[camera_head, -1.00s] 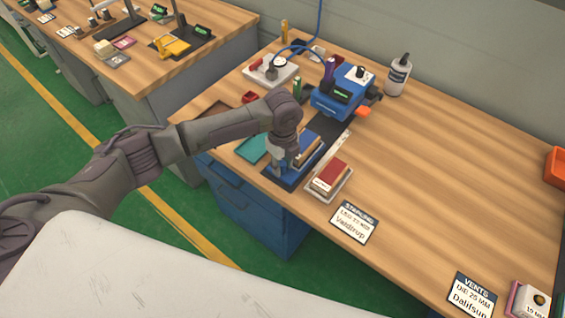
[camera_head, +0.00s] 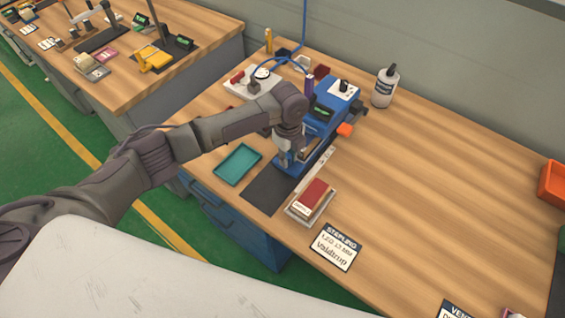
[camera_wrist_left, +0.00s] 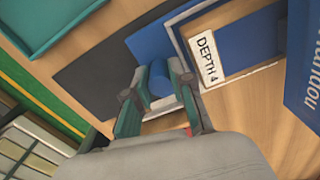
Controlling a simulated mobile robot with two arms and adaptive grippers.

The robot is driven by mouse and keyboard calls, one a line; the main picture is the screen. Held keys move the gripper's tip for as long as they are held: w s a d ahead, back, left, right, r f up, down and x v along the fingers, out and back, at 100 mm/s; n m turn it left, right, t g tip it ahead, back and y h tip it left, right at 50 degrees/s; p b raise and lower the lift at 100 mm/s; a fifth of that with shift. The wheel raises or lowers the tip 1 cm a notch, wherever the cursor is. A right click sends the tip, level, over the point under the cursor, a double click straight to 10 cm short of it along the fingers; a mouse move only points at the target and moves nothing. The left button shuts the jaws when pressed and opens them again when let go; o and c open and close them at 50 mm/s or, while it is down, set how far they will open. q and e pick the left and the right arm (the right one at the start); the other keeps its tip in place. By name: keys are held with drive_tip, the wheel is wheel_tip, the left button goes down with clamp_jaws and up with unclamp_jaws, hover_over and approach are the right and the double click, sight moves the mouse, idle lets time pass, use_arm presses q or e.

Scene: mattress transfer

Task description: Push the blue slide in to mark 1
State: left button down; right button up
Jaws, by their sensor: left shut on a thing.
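The blue slide (camera_head: 281,159) lies on a dark strip (camera_head: 265,192) at the blue machine (camera_head: 325,114), mostly hidden by my left arm and gripper. My left gripper (camera_head: 286,166) points down at the slide's near end. In the left wrist view its fingers (camera_wrist_left: 158,99) are shut on a round blue knob (camera_wrist_left: 159,77) of the slide. My right gripper is out of view.
A teal tray (camera_head: 238,165) lies left of the dark strip. A small tray with a red block (camera_head: 315,194) and a "STÄPLING" card (camera_head: 336,246) lie on the right. A white bottle (camera_head: 385,87) stands behind.

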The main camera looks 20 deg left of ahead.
use_arm(q)
drive_tip(key=shift+s+a, duration=0.2)
drive_tip(key=shift+s, duration=0.3)
drive_tip(key=shift+s+a+r, duration=0.1)
drive_tip(key=shift+s, duration=0.15)
drive_tip(key=c, duration=1.3)
unclamp_jaws()
drive_tip(key=shift+w, duration=0.1)
wheel_tip(320, 180, up, 12)
drive_tip(key=shift+f, duration=0.1)
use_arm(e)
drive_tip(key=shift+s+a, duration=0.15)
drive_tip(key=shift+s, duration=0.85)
use_arm(q)
drive_tip(key=shift+w, duration=0.1)
